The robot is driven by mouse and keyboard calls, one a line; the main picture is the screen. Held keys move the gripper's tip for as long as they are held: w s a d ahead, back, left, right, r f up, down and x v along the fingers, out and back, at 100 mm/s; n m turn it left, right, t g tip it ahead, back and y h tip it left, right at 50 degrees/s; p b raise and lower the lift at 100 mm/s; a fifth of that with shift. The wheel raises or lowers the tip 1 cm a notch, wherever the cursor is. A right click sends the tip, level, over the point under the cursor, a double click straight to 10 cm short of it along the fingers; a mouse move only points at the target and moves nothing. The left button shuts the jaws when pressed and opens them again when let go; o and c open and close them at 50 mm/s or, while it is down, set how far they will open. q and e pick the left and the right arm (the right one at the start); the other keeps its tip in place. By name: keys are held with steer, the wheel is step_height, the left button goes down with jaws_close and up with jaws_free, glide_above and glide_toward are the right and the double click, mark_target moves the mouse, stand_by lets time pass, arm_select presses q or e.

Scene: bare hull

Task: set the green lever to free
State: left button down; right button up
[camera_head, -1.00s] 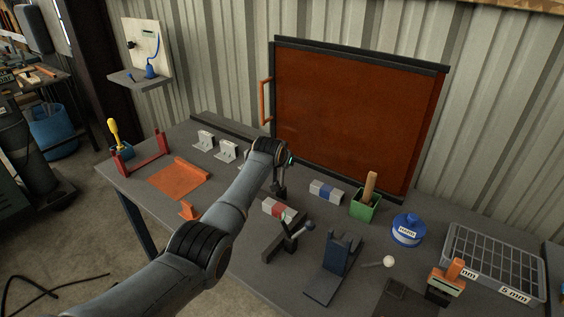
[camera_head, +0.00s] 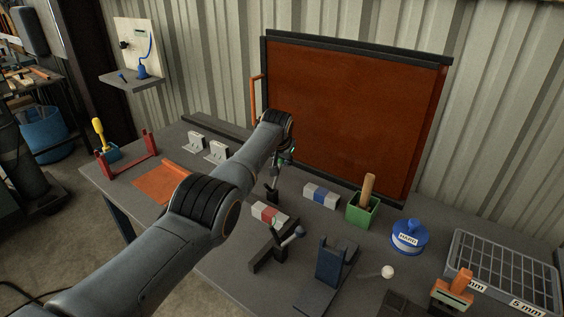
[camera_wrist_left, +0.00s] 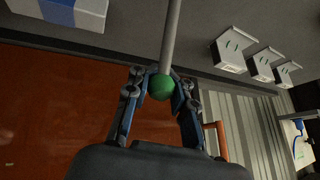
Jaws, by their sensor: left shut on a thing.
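The green lever shows in the left wrist view as a green ball knob (camera_wrist_left: 161,87) on a thin grey rod (camera_wrist_left: 171,35). My left gripper (camera_wrist_left: 160,92) has its two fingers on either side of the knob and is shut on it. In the head view my left gripper (camera_head: 284,155) is at the end of the arm, in front of the orange panel, with a bit of green at its fingers. My forearm and gripper hide most of the lever there. I cannot read any marking for its positions. My right gripper is not in view.
Near the gripper are a red-and-white block (camera_head: 269,214), a blue-and-white block (camera_head: 321,196) and a green box (camera_head: 362,210). A grey-knobbed lever (camera_head: 298,231) and a white-knobbed one (camera_head: 387,272) stand nearer the front. The orange panel (camera_head: 350,105) rises behind.

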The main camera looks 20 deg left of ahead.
arm_select(q)
steer(key=shift+w+d+r, duration=0.25)
steer(key=shift+w+r, duration=0.05)
steer(key=shift+r, duration=0.2)
steer(key=c, duration=1.4)
jaws_free()
steer(key=shift+c, duration=0.2)
steer(key=o, duration=0.3)
steer(key=shift+s+d, duration=0.15)
steer(key=shift+d, duration=0.05)
steer(key=shift+f, duration=0.15)
steer(key=shift+a+f, duration=0.1)
steer(key=shift+a, duration=0.1)
steer(key=v, duration=1.2)
steer(key=shift+d, duration=0.15)
